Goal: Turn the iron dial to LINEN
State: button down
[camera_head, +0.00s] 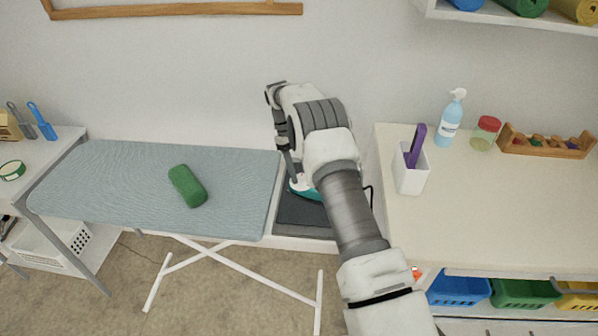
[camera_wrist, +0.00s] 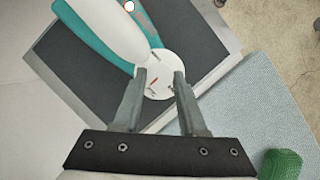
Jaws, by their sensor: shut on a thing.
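The iron (camera_head: 308,192) is teal and white and rests on a dark pad at the right end of the ironing board, mostly hidden behind my arm in the head view. In the wrist view the iron (camera_wrist: 112,30) shows its white handle and teal body. Its round white dial (camera_wrist: 158,86) lies between my fingertips, with a small red mark and tiny marks too small to read. My gripper (camera_wrist: 160,76) is shut on the dial, one finger on each side. In the head view my gripper (camera_head: 292,178) points down at the iron.
The white counter (camera_head: 480,210) at right holds a white holder (camera_head: 411,172), a spray bottle (camera_head: 451,118), a red-lidded jar (camera_head: 485,133) and a wooden rack (camera_head: 545,142).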

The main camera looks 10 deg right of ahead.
jog(key=shift+m, duration=0.3)
jog(key=shift+c, duration=2.2)
grip_release()
jog(key=v, duration=0.7)
jog(key=shift+w+r+p, duration=0.15)
jog(key=shift+r+p, duration=0.05)
jog(key=shift+p, duration=0.15)
